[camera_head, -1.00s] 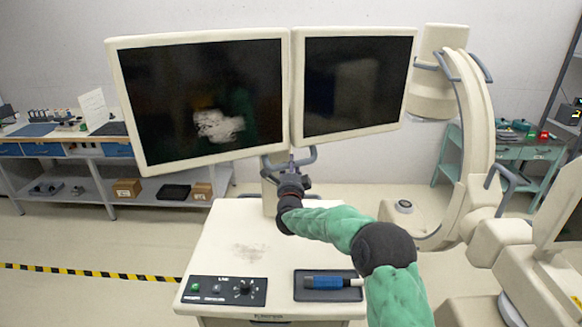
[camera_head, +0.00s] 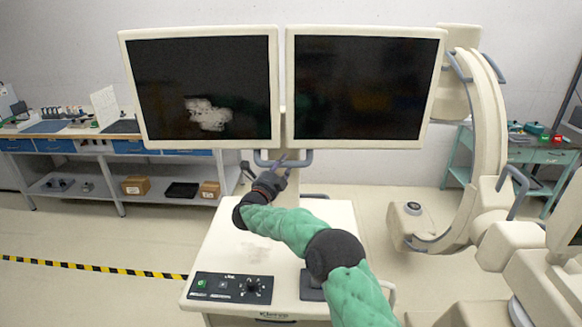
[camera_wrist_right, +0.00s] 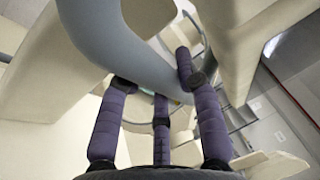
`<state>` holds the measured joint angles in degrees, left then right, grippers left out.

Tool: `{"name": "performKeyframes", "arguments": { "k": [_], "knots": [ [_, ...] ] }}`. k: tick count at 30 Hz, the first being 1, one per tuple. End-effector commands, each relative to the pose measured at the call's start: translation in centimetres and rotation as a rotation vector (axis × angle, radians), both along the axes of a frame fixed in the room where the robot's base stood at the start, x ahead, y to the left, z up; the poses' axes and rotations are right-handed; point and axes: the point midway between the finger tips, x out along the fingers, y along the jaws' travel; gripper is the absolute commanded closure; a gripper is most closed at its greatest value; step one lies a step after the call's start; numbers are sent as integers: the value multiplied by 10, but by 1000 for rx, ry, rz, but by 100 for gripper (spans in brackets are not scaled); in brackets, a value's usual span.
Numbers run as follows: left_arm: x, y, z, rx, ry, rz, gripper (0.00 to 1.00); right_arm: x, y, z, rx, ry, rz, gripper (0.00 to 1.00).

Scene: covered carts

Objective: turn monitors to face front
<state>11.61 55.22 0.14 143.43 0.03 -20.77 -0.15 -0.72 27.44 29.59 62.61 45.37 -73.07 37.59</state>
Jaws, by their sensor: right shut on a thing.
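Two cream-framed monitors with black screens stand side by side above a cart. The left monitor (camera_head: 205,90) shows a pale reflection and is angled slightly, and the right monitor (camera_head: 362,88) looks nearly square to my head view. A blue-grey handle (camera_head: 305,158) hangs under the monitors' inner edges. My right gripper (camera_head: 281,167) is at this handle, its arm coming up from below. In the right wrist view, the purple fingers of the right gripper (camera_wrist_right: 158,95) are around the thick grey handle bar (camera_wrist_right: 125,45). My left gripper is not in view.
The cart top (camera_head: 235,235) carries a control panel (camera_head: 230,287) at its front. A large C-shaped arm machine (camera_head: 480,150) stands at the right. A workbench (camera_head: 70,145) with boxes is at the back left. Yellow-black tape (camera_head: 90,268) crosses open floor at the left.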

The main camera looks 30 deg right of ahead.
Motion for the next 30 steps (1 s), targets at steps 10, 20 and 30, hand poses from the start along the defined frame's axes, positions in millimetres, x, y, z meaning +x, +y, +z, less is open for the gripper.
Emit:
{"name": "performKeyframes", "arguments": {
  "k": [10,20,30],
  "knots": [
    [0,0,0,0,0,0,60,4,9,0,-4,6,-22,100],
    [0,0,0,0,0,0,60,3,7,0,-2,4,-24,41],
    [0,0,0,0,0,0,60,-2,14,-1,1,4,-25,41]
  ]
}}
